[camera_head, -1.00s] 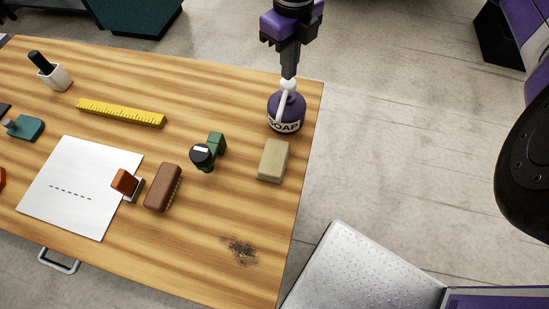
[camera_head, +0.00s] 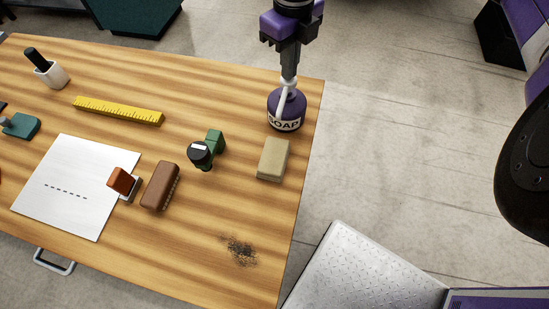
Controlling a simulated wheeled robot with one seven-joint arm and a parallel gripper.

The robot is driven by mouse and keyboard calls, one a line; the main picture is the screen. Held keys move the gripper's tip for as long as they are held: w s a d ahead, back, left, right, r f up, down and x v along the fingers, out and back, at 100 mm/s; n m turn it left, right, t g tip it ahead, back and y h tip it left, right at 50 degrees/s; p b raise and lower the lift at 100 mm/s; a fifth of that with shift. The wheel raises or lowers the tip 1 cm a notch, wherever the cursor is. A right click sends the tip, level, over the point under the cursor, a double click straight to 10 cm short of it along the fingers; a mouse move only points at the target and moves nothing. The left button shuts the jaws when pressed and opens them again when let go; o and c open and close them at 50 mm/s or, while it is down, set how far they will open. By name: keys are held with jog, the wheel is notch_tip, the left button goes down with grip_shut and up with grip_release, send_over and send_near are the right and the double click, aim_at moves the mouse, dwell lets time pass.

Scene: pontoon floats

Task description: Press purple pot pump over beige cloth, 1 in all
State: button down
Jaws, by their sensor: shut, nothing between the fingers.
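The purple soap pot (camera_head: 287,108) stands upright near the right edge of the wooden table. Its white pump spout (camera_head: 284,98) points down and toward the front, over the near side of the pot. My gripper (camera_head: 289,76) is shut and empty, pointing down directly over the pump; its fingertips appear to touch the pump head, whose top is hidden behind them. The beige cloth (camera_head: 273,159), a folded block, lies on the table just in front of the pot, with the spout on its side.
A green and black stamp-like object (camera_head: 206,150), a brown brush (camera_head: 160,186) and an orange block (camera_head: 122,180) on white paper (camera_head: 65,210) lie to the left. A yellow ruler (camera_head: 118,110) lies farther back. A dark smudge (camera_head: 239,249) marks the front; table around it is clear.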

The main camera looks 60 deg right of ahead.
jog(key=shift+f+b, duration=1)
jog(key=shift+b, duration=0.05)
jog(key=shift+r, duration=0.2)
jog(key=shift+r+p, duration=0.7)
jog(key=shift+r, duration=0.65)
jog(key=shift+r, duration=0.1)
notch_tip(320, 180, up, 6)
jog(key=shift+f+p, duration=0.1)
jog(key=shift+p, duration=0.65)
jog(key=shift+w, duration=0.1)
